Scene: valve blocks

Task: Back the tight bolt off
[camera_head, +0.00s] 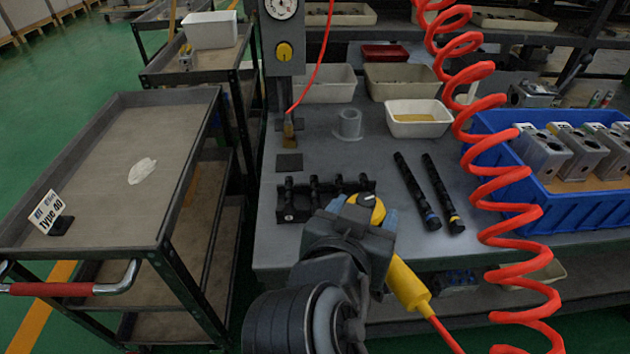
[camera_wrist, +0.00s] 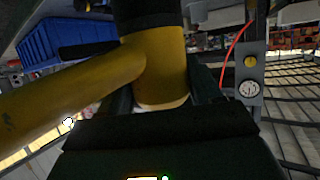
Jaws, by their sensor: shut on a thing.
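My gripper (camera_head: 378,222) is at the front edge of the grey workbench, beside the right end of a black fixture (camera_head: 292,212) with several short uprights. It is shut on a yellow power tool (camera_head: 407,284), whose handle slants down to the right and ends in a red hose. In the wrist view the yellow tool (camera_wrist: 160,60) fills the space between the dark fingers (camera_wrist: 155,110), with a black collar at its top. The tool's working end is hidden, and I cannot make out the tight bolt or whether the tool touches it.
Two black rods (camera_head: 416,190) lie on the bench to the right. A blue crate (camera_head: 560,205) of metal valve blocks (camera_head: 541,152) stands beyond the coiled red hose (camera_head: 495,180). A grey ring (camera_head: 348,124) and white bin (camera_head: 420,130) stand behind. A cart (camera_head: 110,175) stands left.

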